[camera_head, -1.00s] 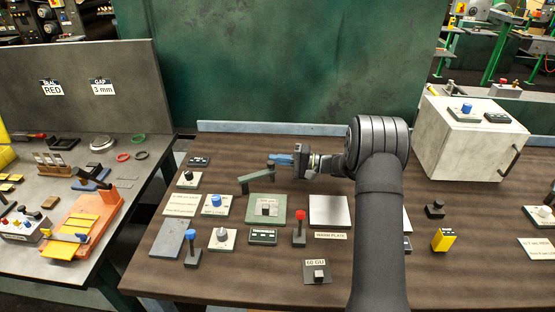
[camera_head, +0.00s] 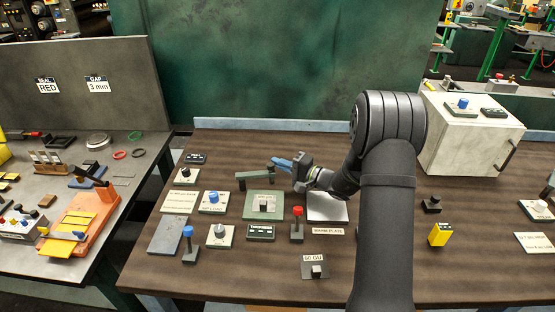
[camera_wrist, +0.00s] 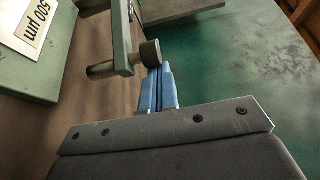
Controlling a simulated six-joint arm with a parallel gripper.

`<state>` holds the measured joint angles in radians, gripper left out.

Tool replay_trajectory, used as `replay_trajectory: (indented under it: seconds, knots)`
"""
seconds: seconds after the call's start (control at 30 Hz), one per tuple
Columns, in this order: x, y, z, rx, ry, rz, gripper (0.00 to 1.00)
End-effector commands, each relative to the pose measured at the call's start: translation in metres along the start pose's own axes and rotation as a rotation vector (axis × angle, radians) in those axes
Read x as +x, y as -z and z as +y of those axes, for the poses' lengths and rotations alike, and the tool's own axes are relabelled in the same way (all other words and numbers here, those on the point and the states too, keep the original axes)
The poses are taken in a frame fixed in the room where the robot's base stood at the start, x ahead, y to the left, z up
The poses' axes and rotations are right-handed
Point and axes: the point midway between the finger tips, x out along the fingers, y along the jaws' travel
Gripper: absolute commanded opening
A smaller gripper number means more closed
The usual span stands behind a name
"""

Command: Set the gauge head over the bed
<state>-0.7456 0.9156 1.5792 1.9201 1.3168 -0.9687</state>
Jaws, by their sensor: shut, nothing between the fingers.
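A grey-green bar, which looks like the gauge head arm (camera_head: 254,176), stands behind a green plate (camera_head: 252,212) that may be the bed. In the wrist view the bar (camera_wrist: 121,38) carries a dark round knob (camera_wrist: 151,52) at its end and a short peg (camera_wrist: 102,69) to the side. My gripper (camera_head: 274,161) has its blue fingers shut and empty, at the bar's right end. In the wrist view the fingertips (camera_wrist: 158,69) are right beside the knob; I cannot tell whether they touch. The green plate (camera_wrist: 50,75) shows there with a 500 µm label.
A red-topped post (camera_head: 297,222) and a pale plate (camera_head: 325,206) stand right of the green plate. Blue-knobbed blocks (camera_head: 212,201) stand left. A white cabinet (camera_head: 455,135) is at back right. A low rail (camera_head: 230,123) runs along the table's back edge.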

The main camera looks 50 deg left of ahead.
Motion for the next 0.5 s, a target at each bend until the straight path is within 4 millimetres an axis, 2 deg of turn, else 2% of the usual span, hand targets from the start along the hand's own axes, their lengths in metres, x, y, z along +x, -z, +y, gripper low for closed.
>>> replay_trajectory:
  seconds: [0.2, 0.5]
  knots:
    - [-0.014, -0.022, 0.000, 0.001, 0.000, 0.021, 0.00]
    - [-0.025, -0.050, 0.000, 0.001, 0.000, 0.020, 0.00]
